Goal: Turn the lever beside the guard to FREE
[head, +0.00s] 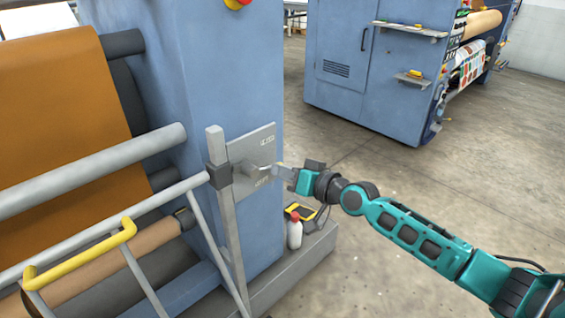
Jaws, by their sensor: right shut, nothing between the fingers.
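The lever (256,169) is a small light metal handle on a grey plate (246,148) fixed to the blue machine's side. The plate carries one marking near its top and one near its bottom, both too small to read surely. The guard (100,241) is a grey tube frame with a yellow handle (80,256), left of the plate, meeting an upright post (228,215). My right gripper (277,171) is shut and empty, its fingertips at the lever's right end; whether they touch it I cannot tell. My left gripper is out of view.
A white bottle (294,233) and a yellow-and-black device (300,212) stand on the machine's base ledge below my right gripper. Brown web and rollers (92,165) fill the left. A second blue machine (370,70) stands behind. The floor on the right is clear.

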